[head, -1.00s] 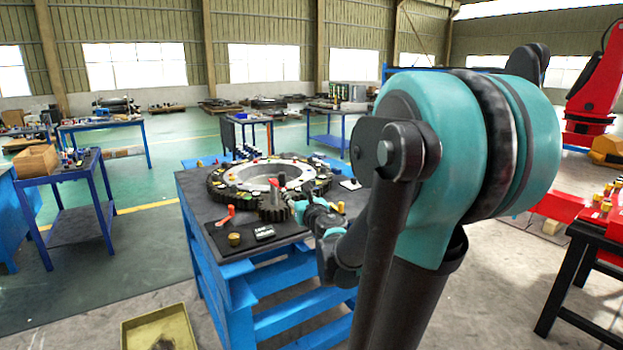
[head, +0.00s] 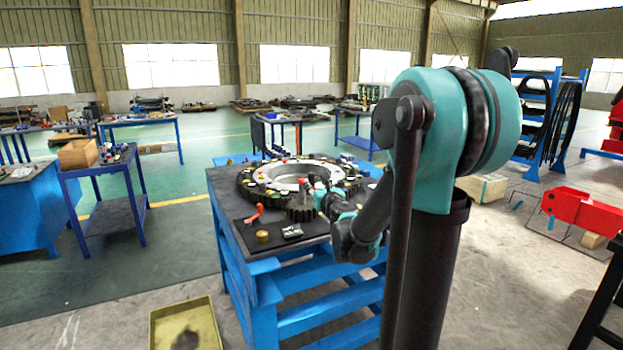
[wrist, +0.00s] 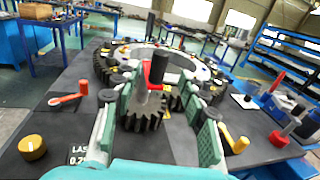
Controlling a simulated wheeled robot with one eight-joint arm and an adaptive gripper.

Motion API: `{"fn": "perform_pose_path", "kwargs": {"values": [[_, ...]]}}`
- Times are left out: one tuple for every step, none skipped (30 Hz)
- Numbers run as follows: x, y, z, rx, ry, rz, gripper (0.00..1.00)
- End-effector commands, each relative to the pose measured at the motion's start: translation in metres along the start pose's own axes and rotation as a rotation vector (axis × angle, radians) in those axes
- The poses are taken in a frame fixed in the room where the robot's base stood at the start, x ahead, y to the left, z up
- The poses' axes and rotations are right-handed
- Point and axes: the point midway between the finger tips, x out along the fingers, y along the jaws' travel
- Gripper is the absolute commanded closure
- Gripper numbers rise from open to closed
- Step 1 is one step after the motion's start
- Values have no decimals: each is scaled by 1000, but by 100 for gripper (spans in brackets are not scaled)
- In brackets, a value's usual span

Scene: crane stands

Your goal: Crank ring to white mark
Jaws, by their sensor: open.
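The dark toothed ring (head: 248,186) lies flat on the blue bench, with a pale inner face and small coloured pieces around it. It also shows in the wrist view (wrist: 103,70) behind the small gear. My gripper (wrist: 160,92) is open, one green finger on each side of the gear and crank. It also shows in the head view (head: 326,194). I cannot make out the white mark for certain.
A red lever (wrist: 68,99), a yellow knob (wrist: 32,147) and a small black display (wrist: 82,158) sit left of my gripper. A yellow lever (wrist: 234,139) and red-handled parts stand right. A yellow tray (head: 186,325) lies on the floor before the bench.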

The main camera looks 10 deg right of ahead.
Motion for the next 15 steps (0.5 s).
{"fn": "perform_pose_path", "kwargs": {"values": [[10,0,0,0,0,1,57],[16,0,0,0,0,1,57],[23,0,0,0,0,1,57],[28,0,0,0,0,1,57],[34,0,0,0,0,1,57],[40,0,0,0,0,1,57],[45,0,0,0,0,0,57],[49,0,0,0,0,0,57],[55,0,0,0,0,0,57],[58,0,0,0,0,0,57],[61,0,0,0,0,0,57],[65,0,0,0,0,0,57],[67,0,0,0,0,0,57],[69,0,0,0,0,0,57],[71,0,0,0,0,-1,57]]}}
